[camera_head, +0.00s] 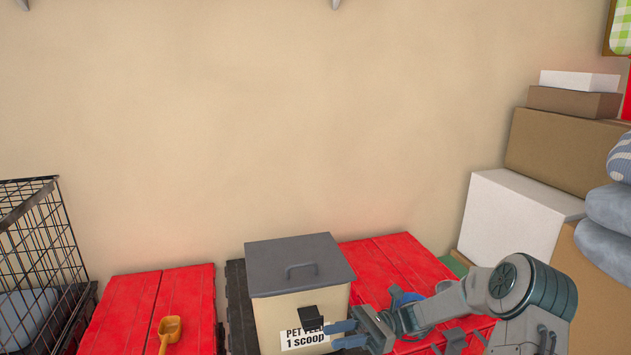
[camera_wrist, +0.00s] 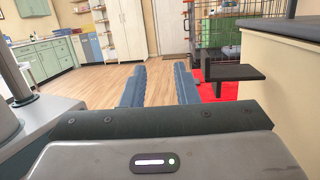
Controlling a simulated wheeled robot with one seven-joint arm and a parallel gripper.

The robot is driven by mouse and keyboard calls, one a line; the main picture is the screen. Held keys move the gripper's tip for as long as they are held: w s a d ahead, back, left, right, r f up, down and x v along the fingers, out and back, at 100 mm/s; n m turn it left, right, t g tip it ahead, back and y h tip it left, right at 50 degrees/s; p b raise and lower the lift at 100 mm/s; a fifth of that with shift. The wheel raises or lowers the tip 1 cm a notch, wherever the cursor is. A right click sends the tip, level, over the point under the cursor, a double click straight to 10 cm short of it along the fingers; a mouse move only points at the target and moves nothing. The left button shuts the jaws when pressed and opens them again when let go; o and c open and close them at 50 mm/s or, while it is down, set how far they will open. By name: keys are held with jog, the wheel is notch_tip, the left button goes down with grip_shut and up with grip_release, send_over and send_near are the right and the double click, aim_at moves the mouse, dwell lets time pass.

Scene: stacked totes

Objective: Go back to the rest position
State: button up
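My gripper (camera_head: 345,334) is in front of the pet-food bin at the lower middle of the head view. In the wrist view my gripper (camera_wrist: 158,84) shows two blue-grey fingers apart, with only floor between them. The bin (camera_head: 295,312) is cream with a grey lid (camera_head: 298,263) that lies closed on top, and its label reads "PET FEED 1 scoop". A dark ledge (camera_head: 310,314) sticks out from its front; it also shows in the wrist view (camera_wrist: 233,72), right of the fingers. A yellow scoop (camera_head: 171,328) lies on a red tote (camera_head: 135,301) at the left.
A black wire crate (camera_head: 40,240) stands at the far left. White (camera_head: 515,218) and brown boxes (camera_head: 560,145) are stacked at the right, beside grey-blue folded bags (camera_head: 605,215). Another red tote lid (camera_head: 390,262) is behind my arm. The wrist view shows open wooden floor (camera_wrist: 95,80).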

jog(key=s+d+r+n+t+h+p, duration=0.4)
jog(key=s+r+n+t+h+p, duration=0.1)
jog(key=s+r+h, duration=0.4)
jog(key=s+d+r+n+t+h+p, duration=0.5)
jog(key=s+r+n+h, duration=0.3)
jog(key=s+h, duration=0.1)
jog(key=shift+s+d+r+n+t, duration=0.3)
jog(key=shift+s+r, duration=0.1)
jog(key=shift+s, duration=0.35)
jog(key=shift+o, duration=0.4)
